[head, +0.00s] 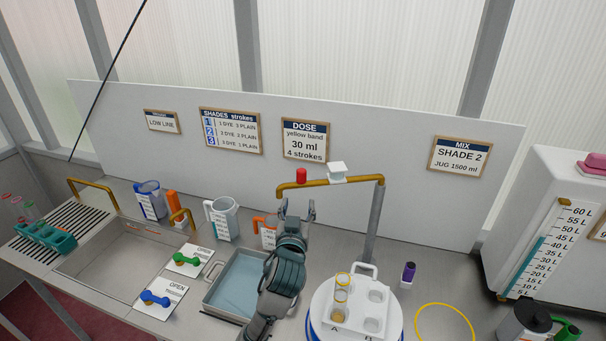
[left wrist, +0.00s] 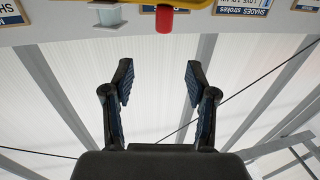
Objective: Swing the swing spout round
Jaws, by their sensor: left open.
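The swing spout (head: 355,180) is a brass-coloured horizontal pipe on a grey upright post (head: 375,225), in front of the white back board. It reaches left from the post, with a red knob (head: 301,175) near its free end and a white block (head: 337,171) on top. My left gripper (head: 297,208) is open and empty, pointing up just below the spout's free end. In the left wrist view my gripper's fingers (left wrist: 158,75) are spread apart; the red knob (left wrist: 164,20) and spout (left wrist: 240,5) show at the top edge, beyond them. My right gripper is not in view.
A blue-grey tray (head: 240,283) lies below my left arm. A round white stand (head: 319,305) with a cup rack is at the right of it. Jugs (head: 222,218) stand along the board. A sink (head: 125,265) is at the left, a tank (head: 560,215) at the right.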

